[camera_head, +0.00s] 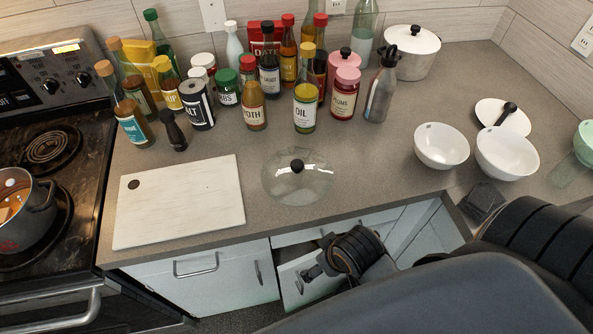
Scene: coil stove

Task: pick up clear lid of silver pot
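A clear round lid (272,186) with a black knob lies on the counter, right of the white cutting board, with nothing gripping it. A silver-white pot (412,60) with its own lid and black knob stands at the back right. A dark grey pot (38,212) with orange food sits uncovered on the stove at the left.
Several bottles and jars stand behind the lid, including an oil bottle (305,109) and a metal flask (381,90). The cutting board (190,200) lies left. White bowls (441,146) stand right. My large arm link covers the lower right. The counter around the lid is clear.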

